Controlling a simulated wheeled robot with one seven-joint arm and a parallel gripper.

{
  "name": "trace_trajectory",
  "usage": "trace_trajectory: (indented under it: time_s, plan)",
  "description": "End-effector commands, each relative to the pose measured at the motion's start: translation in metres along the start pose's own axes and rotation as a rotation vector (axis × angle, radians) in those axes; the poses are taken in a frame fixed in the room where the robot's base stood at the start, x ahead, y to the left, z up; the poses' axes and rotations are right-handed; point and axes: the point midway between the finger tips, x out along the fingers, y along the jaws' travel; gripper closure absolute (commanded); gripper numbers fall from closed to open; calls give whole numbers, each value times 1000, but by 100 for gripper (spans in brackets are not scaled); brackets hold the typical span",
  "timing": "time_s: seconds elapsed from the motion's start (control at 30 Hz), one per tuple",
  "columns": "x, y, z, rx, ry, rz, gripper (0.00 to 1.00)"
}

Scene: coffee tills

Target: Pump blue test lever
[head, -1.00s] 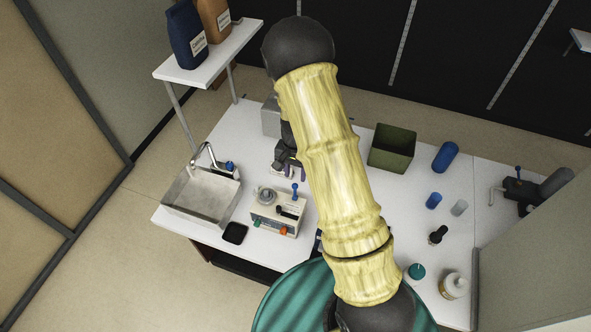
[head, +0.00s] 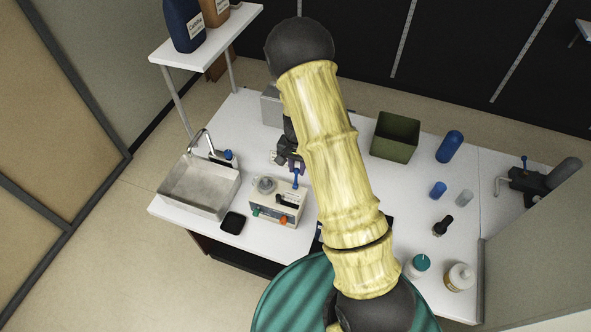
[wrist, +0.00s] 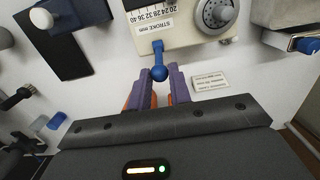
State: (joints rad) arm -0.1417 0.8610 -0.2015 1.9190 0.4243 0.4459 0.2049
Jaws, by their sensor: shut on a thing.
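The blue test lever (wrist: 158,50) has a round ball end and sticks out from the cream test box (wrist: 190,30). Beside it on the box are a stroke scale in mm and a round grey dial. My gripper (wrist: 160,78) is shut on the lever's ball end, with a purple finger on each side. My arm hides part of the counter right of the box.
A steel sink (head: 198,190) stands left of the box, with a blue-topped fixture behind it. A black pad (head: 232,222) lies at the counter's front. A green bin (head: 394,138), blue cylinder (head: 450,147) and several small containers stand to the right. A shelf (head: 207,38) overhangs the back left.

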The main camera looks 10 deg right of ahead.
Motion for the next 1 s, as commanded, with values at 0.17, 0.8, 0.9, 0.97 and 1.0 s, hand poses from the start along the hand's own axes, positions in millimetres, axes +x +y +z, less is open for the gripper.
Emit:
trace_trajectory:
  time_s: [0.17,0.8,0.9,0.97,1.0]
  plan:
    - [1,0,-13,1,9,-2,95]
    - [16,0,-37,1,6,-1,95]
    - [15,0,-37,1,6,-1,95]
    - [15,0,-37,1,6,-1,95]
    - [15,0,-37,0,6,-1,95]
